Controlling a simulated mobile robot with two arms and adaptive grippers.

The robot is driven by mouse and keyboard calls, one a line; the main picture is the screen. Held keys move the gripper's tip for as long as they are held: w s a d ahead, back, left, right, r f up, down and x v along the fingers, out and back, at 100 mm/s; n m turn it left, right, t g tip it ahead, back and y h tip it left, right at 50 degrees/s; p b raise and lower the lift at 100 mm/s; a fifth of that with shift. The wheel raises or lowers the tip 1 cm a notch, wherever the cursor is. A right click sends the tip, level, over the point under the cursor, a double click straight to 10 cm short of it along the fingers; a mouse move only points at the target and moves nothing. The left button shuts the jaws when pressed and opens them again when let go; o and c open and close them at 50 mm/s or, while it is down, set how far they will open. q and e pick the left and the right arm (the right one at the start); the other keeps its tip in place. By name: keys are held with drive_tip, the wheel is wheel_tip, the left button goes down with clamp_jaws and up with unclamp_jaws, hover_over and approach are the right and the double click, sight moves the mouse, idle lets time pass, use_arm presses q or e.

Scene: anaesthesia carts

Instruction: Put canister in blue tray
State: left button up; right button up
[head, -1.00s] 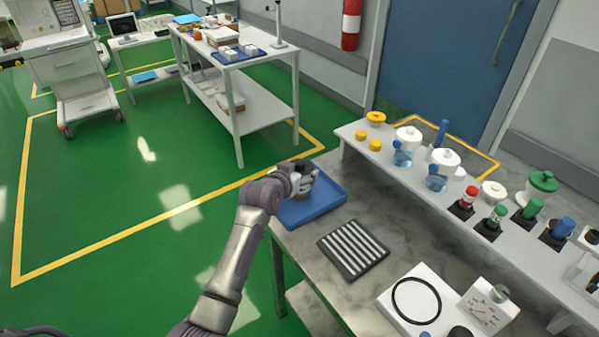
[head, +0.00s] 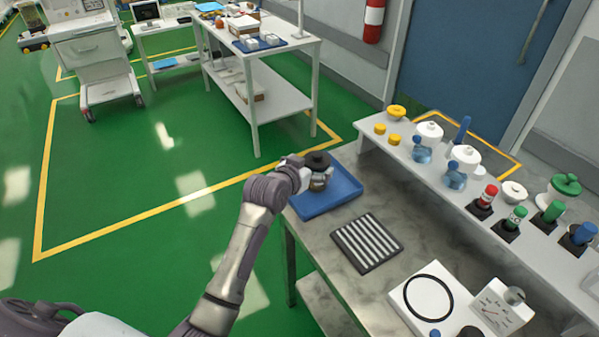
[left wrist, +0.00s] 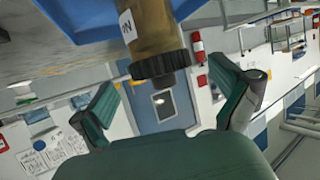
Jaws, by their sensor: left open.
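The canister (head: 318,184), a brownish jar with a black lid, stands at the blue tray (head: 345,196). My left gripper (head: 324,177) is beside it at lid height and partly covers its body. In the left wrist view the canister (left wrist: 158,30) shows a white label and a black ribbed cap. There it lies ahead of the two spread green fingers (left wrist: 170,98), with gaps on both sides. The blue tray's edge (left wrist: 95,22) shows beside it. The gripper is open. The canister's base is hidden in both views. My right gripper is not in view.
A striped black rack (head: 367,242) lies on the grey table near the tray. A white device with a black ring (head: 422,297) and a gauge stands nearer. A white shelf (head: 445,185) along the right holds jars and coloured-capped bottles. Bare tabletop separates tray and shelf.

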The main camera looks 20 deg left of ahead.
use_arm(q)
drive_tip(key=d+v, duration=0.1)
drive_tip(key=v, duration=0.6)
drive_tip(key=shift+s+a+r, duration=0.15)
drive_tip(key=shift+s+a, duration=0.2)
drive_tip(key=shift+a, duration=0.15)
drive_tip(key=s+f+g+y, duration=0.1)
drive_tip(key=s+f+g, duration=0.3)
drive_tip(key=s, duration=0.6)
drive_tip(key=s+f+g, duration=0.2)
drive_tip(key=s+f, duration=0.4)
drive_tip(key=s, duration=0.5)
drive_tip(key=s+f+g+y, duration=0.1)
drive_tip(key=s+f+g, duration=0.35)
drive_tip(key=s, duration=0.55)
drive_tip(key=s+f, duration=0.3)
drive_tip(key=f, duration=2.5)
drive_tip(key=s+a+f+g, duration=0.2)
drive_tip(key=s+f, duration=1.2)
drive_tip(key=s, duration=0.2)
drive_tip(key=shift+f+m, duration=0.3)
drive_tip(key=shift+m, duration=0.1)
